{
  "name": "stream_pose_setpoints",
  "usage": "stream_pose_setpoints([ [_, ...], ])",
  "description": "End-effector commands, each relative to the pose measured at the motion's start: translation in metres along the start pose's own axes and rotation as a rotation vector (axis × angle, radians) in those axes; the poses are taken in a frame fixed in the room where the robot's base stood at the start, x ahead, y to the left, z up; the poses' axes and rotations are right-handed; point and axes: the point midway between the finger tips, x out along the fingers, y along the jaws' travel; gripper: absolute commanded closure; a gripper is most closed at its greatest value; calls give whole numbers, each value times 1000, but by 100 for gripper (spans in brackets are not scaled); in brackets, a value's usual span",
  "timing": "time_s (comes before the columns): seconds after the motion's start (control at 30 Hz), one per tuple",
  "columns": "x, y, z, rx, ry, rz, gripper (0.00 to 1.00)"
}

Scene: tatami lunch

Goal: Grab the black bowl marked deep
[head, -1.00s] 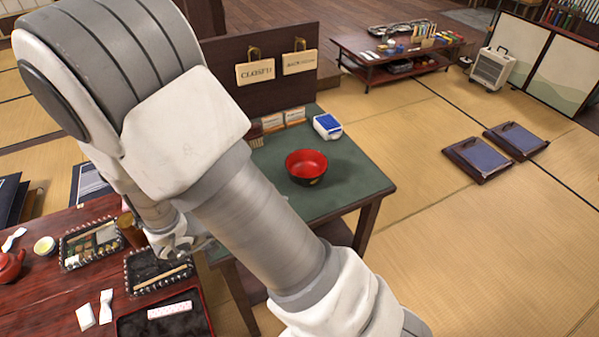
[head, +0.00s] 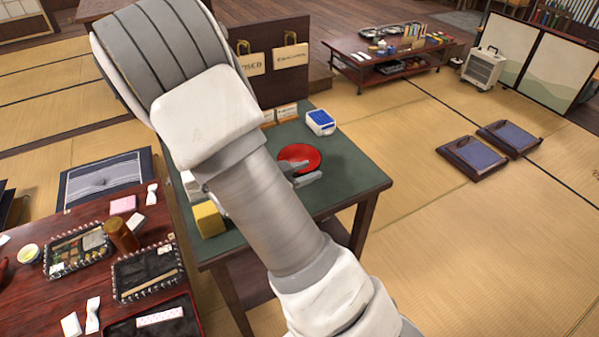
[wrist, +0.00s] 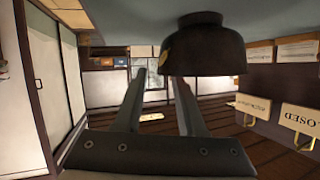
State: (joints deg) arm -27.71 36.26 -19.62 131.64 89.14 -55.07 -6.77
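A bowl (head: 311,156), red inside, sits upright on the green-topped table (head: 350,178). In the wrist view, which is upside down, the bowl (wrist: 215,48) shows a black outside with part of a gold mark at its edge; no word "deep" is readable. My gripper (wrist: 160,74) is open and empty, with its two fingers apart. In the wrist view the bowl overlaps the tip area of the right finger and lies mostly right of the gap.
A blue-and-white box (head: 320,122) stands behind the bowl. Hanging signs (head: 290,56) are on a dark panel at the back. A yellow block (head: 209,219) is on the table's left part. A low red table (head: 40,295) with trays is at left. Open tatami lies right.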

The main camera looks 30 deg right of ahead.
Motion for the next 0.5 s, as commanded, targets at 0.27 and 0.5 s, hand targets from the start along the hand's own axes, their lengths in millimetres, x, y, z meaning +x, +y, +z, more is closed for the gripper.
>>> stream_pose_setpoints([
  [0.27, 18, 0, 0, -2, -1, -1, 61],
  [0.5, 18, 0, 0, -2, 0, -1, 81],
])
